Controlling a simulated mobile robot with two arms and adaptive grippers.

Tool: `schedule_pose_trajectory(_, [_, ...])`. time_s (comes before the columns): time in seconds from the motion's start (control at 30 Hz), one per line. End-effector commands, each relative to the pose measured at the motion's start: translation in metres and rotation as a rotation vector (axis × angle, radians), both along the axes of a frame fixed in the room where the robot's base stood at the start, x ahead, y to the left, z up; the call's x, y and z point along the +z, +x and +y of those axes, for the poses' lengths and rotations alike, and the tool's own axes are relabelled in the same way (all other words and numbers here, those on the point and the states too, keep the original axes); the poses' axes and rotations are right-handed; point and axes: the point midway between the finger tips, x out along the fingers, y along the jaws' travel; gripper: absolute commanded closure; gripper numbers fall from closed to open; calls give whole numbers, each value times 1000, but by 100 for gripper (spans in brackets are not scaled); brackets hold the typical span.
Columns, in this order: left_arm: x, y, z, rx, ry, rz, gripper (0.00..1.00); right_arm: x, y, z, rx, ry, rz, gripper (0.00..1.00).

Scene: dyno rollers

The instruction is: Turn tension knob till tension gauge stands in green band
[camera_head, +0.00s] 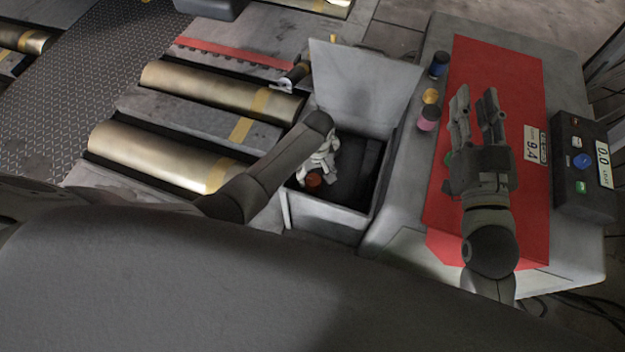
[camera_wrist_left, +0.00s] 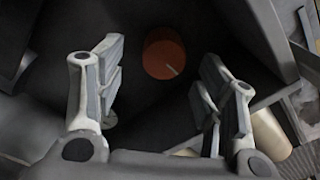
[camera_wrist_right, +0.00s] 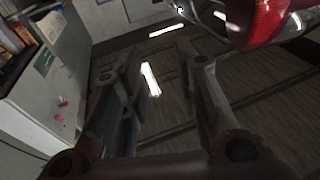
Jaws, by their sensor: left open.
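The orange-red round knob (camera_head: 314,180) sits inside an open grey box (camera_head: 325,222) whose lid is raised. It also shows in the left wrist view (camera_wrist_left: 165,58), with a thin pale mark on its face. My left gripper (camera_head: 320,157) reaches down into the box. In its wrist view the open fingers (camera_wrist_left: 163,62) stand on either side of the knob, with gaps and nothing held. My right gripper (camera_head: 476,98) is open and empty above the red mat. I cannot make out a tension gauge with a green band in any view.
Brass-coloured rollers (camera_head: 220,88) lie left of the box. On the right, a grey cabinet top (camera_head: 400,215) carries the red mat (camera_head: 500,70), several small coloured jars (camera_head: 439,65), a card reading 9.4 (camera_head: 536,146) and a dark device with buttons (camera_head: 585,190).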

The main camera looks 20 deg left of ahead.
Motion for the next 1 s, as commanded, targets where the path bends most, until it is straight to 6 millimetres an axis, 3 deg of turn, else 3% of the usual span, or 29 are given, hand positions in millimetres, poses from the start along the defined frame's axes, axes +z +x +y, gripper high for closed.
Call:
schedule_pose_trajectory(0.5, [-31,1,0,-1,-1,-3,37,66,-23,3,21,105,-379,71])
schedule_pose_trajectory(1.0, [-34,0,0,-1,-1,-3,37,78,-30,3,25,125,-447,71])
